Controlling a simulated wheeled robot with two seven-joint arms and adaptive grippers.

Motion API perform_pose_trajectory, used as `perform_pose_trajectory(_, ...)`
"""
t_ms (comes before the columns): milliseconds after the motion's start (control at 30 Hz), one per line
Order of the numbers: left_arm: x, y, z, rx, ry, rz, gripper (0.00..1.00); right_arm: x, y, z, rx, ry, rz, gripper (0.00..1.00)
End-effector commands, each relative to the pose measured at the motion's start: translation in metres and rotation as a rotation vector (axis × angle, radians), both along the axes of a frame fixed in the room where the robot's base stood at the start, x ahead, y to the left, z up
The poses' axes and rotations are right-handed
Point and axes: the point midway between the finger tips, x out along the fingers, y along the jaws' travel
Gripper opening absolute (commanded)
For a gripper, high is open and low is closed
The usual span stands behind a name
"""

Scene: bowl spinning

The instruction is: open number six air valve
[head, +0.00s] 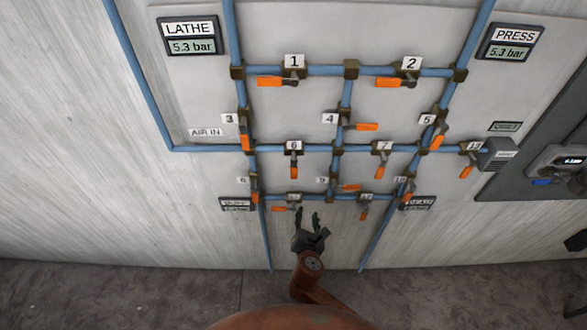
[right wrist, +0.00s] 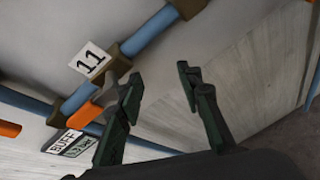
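The number six valve (head: 294,147) sits on the middle horizontal blue pipe of the wall panel in the head view. Its orange handle (head: 294,172) hangs straight down, across the line of the pipe. My right gripper (head: 309,219) is open and empty, below valve six and just below the bottom pipe row. In the right wrist view its two fingers (right wrist: 158,80) are spread apart, with the left finger overlapping the valve marked 11 (right wrist: 112,92); I cannot tell if they touch. Valve six is not identifiable in the wrist view. My left gripper is not in view.
Valve 11's orange handle (head: 279,209) lies just left of my right gripper, and valve 12's handle (head: 364,214) is to its right. Valve 9's handle (head: 351,187) is up and right.

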Motion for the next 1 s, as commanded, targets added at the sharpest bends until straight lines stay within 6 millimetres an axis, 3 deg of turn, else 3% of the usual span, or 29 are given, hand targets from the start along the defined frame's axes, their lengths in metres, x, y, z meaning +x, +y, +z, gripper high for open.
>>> perform_pose_trajectory(33, 0.001, 0.000, 0.005, 0.000, -0.001, 0.000, 0.40, -0.003, 0.015, 0.050, -0.070, -0.075, 0.042, 0.33)
perform_pose_trajectory(100, -0.001, 0.000, 0.008, 0.000, 0.002, 0.001, 0.40, -0.013, 0.030, 0.106, -0.172, -0.166, 0.081, 0.33)
perform_pose_trajectory(200, -0.008, 0.000, 0.012, 0.000, 0.010, 0.002, 0.40, -0.032, 0.043, 0.171, -0.291, -0.273, 0.111, 0.33)
perform_pose_trajectory(300, -0.017, 0.000, 0.014, 0.000, 0.021, 0.005, 0.40, -0.049, 0.048, 0.213, -0.370, -0.343, 0.121, 0.33)
perform_pose_trajectory(467, -0.026, 0.000, 0.013, 0.001, 0.031, 0.007, 0.40, -0.055, 0.049, 0.236, -0.421, -0.384, 0.122, 0.33)
perform_pose_trajectory(800, -0.018, -0.002, 0.010, -0.001, 0.023, 0.004, 0.40, -0.005, 0.049, 0.235, -0.423, -0.383, 0.121, 0.33)
perform_pose_trajectory(1000, -0.013, -0.002, 0.009, -0.002, 0.016, 0.003, 0.40, 0.014, 0.049, 0.234, -0.421, -0.382, 0.122, 0.33)
